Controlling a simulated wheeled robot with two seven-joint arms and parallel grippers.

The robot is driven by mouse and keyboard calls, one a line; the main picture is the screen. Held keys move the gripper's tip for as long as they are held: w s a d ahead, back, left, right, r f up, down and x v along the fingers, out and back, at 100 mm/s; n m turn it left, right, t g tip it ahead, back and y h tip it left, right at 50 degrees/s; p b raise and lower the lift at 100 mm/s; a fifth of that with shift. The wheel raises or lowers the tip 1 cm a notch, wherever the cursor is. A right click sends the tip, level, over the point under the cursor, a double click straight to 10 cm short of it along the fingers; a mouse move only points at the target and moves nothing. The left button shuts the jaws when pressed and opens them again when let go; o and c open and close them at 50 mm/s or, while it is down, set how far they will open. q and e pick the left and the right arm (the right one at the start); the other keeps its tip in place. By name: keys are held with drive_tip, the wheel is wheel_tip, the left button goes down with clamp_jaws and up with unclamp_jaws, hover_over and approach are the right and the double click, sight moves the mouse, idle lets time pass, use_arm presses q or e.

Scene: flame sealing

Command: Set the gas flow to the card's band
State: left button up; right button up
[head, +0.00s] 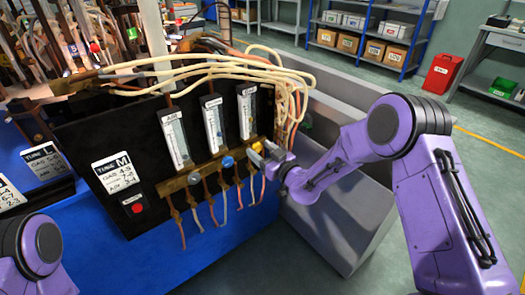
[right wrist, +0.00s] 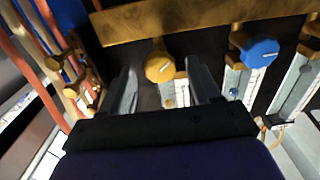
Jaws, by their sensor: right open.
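The black panel (head: 130,135) carries three upright flow tubes: left (head: 174,138), middle (head: 214,122) and right (head: 247,112). Their labels and float levels are too small to read surely. Below them sit a left knob (head: 193,178), a blue middle knob (head: 228,162) and a yellow right knob (head: 257,147). The white card (head: 118,172) marked M lists GAS and other bands; its digits are unclear. My right gripper (head: 268,154) is open at the yellow knob (right wrist: 160,66), which shows between its fingers (right wrist: 162,80) in the right wrist view; contact is unclear. My left gripper is out of view.
A red button (head: 137,208) sits below the M card. Other cards marked M (head: 45,160) and L (head: 8,195) stand at left. Cream hoses (head: 230,68) loop over the panel, and thin hoses hang below the brass manifold (head: 178,184). A grey cabinet (head: 340,215) stands right.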

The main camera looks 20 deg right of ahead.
drive_tip(key=shift+c, duration=0.3)
drive_tip(key=c, duration=1)
drive_tip(key=shift+o, duration=0.2)
drive_tip(key=shift+f+n+b, duration=0.1)
drive_tip(key=shift+n+b, duration=0.6)
drive_tip(key=shift+n, duration=0.1)
drive_tip(key=o, duration=1)
